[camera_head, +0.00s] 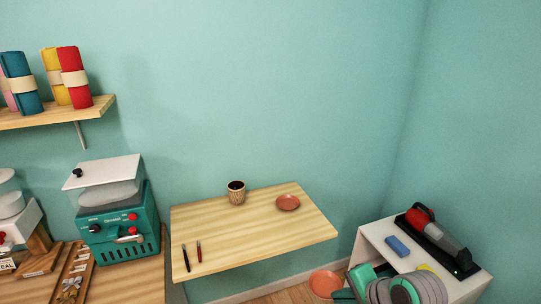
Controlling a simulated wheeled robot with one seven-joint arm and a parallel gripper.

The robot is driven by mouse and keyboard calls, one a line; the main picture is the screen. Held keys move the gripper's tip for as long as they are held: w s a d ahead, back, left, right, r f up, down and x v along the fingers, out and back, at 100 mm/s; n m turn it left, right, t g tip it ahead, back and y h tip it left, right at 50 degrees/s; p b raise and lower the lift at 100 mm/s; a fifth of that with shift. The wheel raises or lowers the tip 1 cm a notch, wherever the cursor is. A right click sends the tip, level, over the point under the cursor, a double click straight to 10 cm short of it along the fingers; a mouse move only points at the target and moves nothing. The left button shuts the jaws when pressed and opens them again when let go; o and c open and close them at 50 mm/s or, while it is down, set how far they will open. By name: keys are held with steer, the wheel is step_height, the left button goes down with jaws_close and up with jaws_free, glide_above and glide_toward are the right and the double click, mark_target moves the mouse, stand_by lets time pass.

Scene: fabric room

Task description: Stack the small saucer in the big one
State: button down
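A reddish saucer (288,203) lies flat on the wooden wall table, toward its back right; I take it to be the big saucer. A second reddish disc, which I take to be the small saucer (324,284), is at the bottom of the view, right of the table's front edge. My teal and grey gripper (347,286) is beside it at its right edge and appears shut on it. The fingertips are small and partly hidden, so the exact grip is hard to see. The held saucer is apart from the one on the table.
The wooden table (235,243) also bears a ribbed cup (236,193) left of the saucer and two pens (192,256) at the left. A white shelf unit (375,234) with a blue block (397,246) and a red-black device (437,237) stands at right. The table's front middle is clear.

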steer(key=w+a+f+n+g+y, duration=0.1)
steer(key=w+a+f+n+y, duration=0.2)
steer(key=f, duration=0.6)
steer(key=a+f+n+g, duration=0.25)
steer(key=a+f, duration=0.25)
steer(key=f, duration=0.5)
steer(key=s+a+f+n+g, duration=0.1)
steer(key=s+a+f+n, duration=0.1)
steer(key=a+f, duration=0.3)
steer(key=s+a+f+n+g, duration=0.1)
steer(key=s+a+f+n, duration=0.2)
steer(key=f, duration=0.8)
steer(key=shift+a+f+n+g+y, duration=0.2)
steer(key=shift+a+n+g+y, duration=0.2)
steer(key=shift+a+n, duration=0.7)
steer(key=shift+d+m, duration=0.1)
steer(key=shift+m, duration=0.15)
